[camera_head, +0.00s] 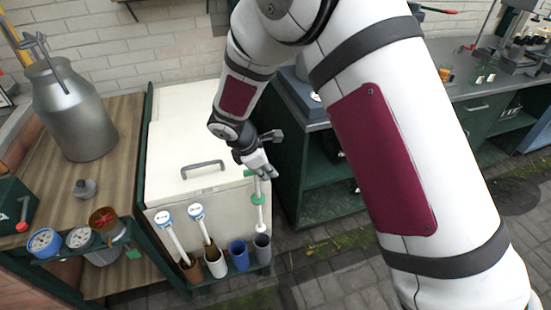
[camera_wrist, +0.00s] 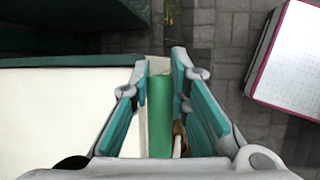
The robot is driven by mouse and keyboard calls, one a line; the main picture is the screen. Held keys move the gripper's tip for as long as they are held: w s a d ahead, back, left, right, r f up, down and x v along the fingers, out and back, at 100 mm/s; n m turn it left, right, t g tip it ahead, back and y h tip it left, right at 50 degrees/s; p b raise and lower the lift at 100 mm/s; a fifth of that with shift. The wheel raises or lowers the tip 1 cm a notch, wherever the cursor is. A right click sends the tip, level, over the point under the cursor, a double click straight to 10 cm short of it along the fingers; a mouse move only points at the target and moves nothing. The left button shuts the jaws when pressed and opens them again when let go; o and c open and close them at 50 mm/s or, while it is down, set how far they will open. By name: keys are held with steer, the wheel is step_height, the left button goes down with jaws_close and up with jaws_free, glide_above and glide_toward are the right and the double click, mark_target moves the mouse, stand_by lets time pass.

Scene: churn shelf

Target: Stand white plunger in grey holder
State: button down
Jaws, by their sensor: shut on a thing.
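My gripper (camera_head: 258,172) is shut on the green top of the white plunger (camera_head: 261,216) in front of the white chest. The plunger hangs nearly upright, with a green collar partway down its white shaft. Its white lower end shows just above the mouth of the grey holder (camera_head: 262,249); I cannot tell whether it is apart from the rim. The grey holder is the rightmost in a row of cups. In the wrist view, the green handle (camera_wrist: 160,115) lies between the fingers of my gripper (camera_wrist: 163,75); the shaft and the holder are hidden there.
A blue cup (camera_head: 238,256) beside the grey holder looks empty. A white cup (camera_head: 216,266) and a brown cup (camera_head: 191,271) hold long dial-topped tools. The white chest (camera_head: 195,150) stands behind them. A metal can (camera_head: 75,115) stands on the left wooden bench. Paved floor lies to the right.

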steer(key=shift+f+b, duration=1.85)
steer(key=shift+f, duration=2.1)
steer(key=shift+f+b, duration=2.95)
steer(key=shift+f, duration=1.1)
steer(key=shift+f+b, duration=2.9)
steer(key=shift+f, duration=0.4)
steer(key=shift+f+b, duration=0.6)
steer(key=c, duration=1.4)
jaws_free()
steer(key=shift+c, duration=0.2)
